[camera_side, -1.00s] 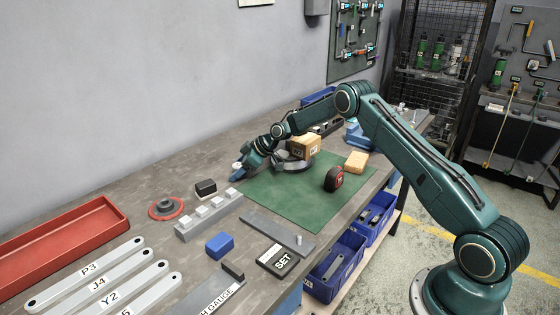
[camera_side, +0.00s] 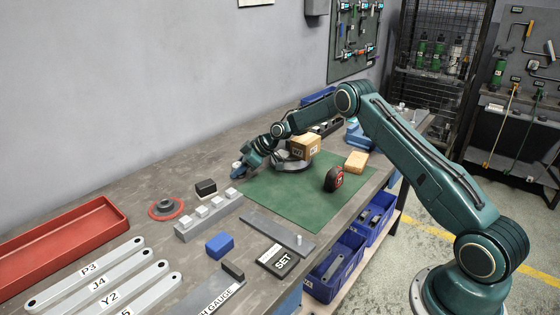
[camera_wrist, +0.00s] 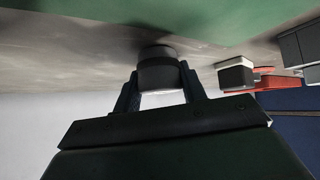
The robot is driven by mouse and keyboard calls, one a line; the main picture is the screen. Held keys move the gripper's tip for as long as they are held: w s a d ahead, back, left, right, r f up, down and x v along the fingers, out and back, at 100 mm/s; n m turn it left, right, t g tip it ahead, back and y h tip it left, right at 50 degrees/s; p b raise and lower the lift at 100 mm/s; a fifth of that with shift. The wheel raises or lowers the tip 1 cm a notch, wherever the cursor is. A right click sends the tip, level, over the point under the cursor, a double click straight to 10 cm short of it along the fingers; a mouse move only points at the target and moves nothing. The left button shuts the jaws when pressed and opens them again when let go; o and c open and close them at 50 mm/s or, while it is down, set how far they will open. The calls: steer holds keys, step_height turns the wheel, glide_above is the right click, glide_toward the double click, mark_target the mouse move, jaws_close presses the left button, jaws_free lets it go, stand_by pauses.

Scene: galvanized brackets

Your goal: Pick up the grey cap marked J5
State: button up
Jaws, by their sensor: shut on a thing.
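My gripper (camera_wrist: 160,86) is shut on a dark grey round cap (camera_wrist: 157,70), which sits between the two fingers in the wrist view. No J5 mark can be read on it from here. In the side view my gripper (camera_side: 239,172) is low over the bench at the left edge of the green mat, beyond the grey block with pale pegs. The cap is hidden or too small to make out there. Whether it touches the bench is unclear.
The green mat (camera_side: 283,201) holds a wooden box (camera_side: 302,145) and a tape measure (camera_side: 334,179). A red tray (camera_side: 70,238) lies left.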

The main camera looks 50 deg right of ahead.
mark_target(239, 164)
step_height(239, 164, up, 20)
stand_by(0.6)
stand_by(0.5)
steer(key=shift+d, duration=0.1)
